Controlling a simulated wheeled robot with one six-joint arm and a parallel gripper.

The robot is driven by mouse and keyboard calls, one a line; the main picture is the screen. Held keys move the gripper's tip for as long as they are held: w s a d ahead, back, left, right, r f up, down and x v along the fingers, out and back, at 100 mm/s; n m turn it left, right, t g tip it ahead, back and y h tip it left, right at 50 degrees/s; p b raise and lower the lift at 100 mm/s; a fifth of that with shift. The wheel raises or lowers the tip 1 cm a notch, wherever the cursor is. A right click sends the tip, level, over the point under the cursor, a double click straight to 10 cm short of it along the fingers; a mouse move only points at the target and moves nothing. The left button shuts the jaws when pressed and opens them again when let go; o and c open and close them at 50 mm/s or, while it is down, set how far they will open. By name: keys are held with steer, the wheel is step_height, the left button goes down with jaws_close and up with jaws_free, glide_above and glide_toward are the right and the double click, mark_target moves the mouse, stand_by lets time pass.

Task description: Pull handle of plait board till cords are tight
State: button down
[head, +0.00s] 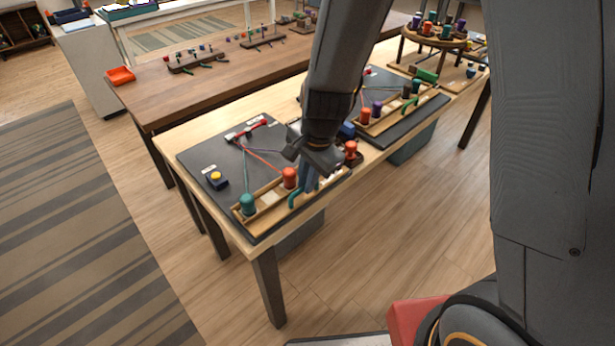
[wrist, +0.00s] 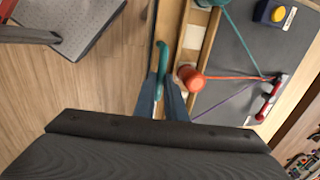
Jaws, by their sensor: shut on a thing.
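The plait board (head: 205,160) is a dark plate on a pale table, with a wooden bobbin rail (head: 262,203) along its front edge. My gripper (head: 310,182) is shut on the teal handle (head: 294,199) at the front of the rail. In the wrist view the fingers (wrist: 163,95) close around the handle (wrist: 163,57). A teal bobbin (head: 247,205) and an orange bobbin (head: 289,178) stand on the rail. A teal cord (head: 245,170), a red cord (head: 262,160) and a purple cord (wrist: 228,101) run to a red-handled clamp (wrist: 265,100). They look nearly straight. The purple cord's near end is hidden.
A small box with a yellow button (head: 215,177) sits on the plate's left. A dark red bobbin (head: 352,152) stands right of my gripper. A second plait board (head: 405,115) lies further right.

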steer(key=c, duration=1.8)
jaws_free()
steer(key=shift+s+d, duration=0.2)
steer(key=shift+a, duration=0.1)
steer(key=shift+r, duration=0.1)
steer(key=shift+r, duration=0.3)
steer(key=shift+s+d+r, duration=0.15)
steer(key=shift+s+r, duration=0.05)
steer(key=shift+r, duration=0.95)
steer(key=shift+s+d+r, duration=0.2)
steer(key=shift+r, duration=0.95)
steer(key=shift+s+d+r, duration=0.15)
steer(key=shift+s+r, duration=0.05)
steer(key=shift+r, duration=0.95)
steer(key=s+d+n, duration=0.2)
steer(key=d+n, duration=0.1)
steer(key=d, duration=0.1)
steer(key=s+d+r+n+h, duration=0.1)
steer(key=s+d+n, duration=0.2)
steer(key=d+n, duration=0.1)
steer(key=s+d+n, duration=0.3)
steer(key=d, duration=0.3)
steer(key=shift+s+d+r, duration=0.15)
steer(key=shift+s+r, duration=0.05)
steer(key=shift+r, duration=0.1)
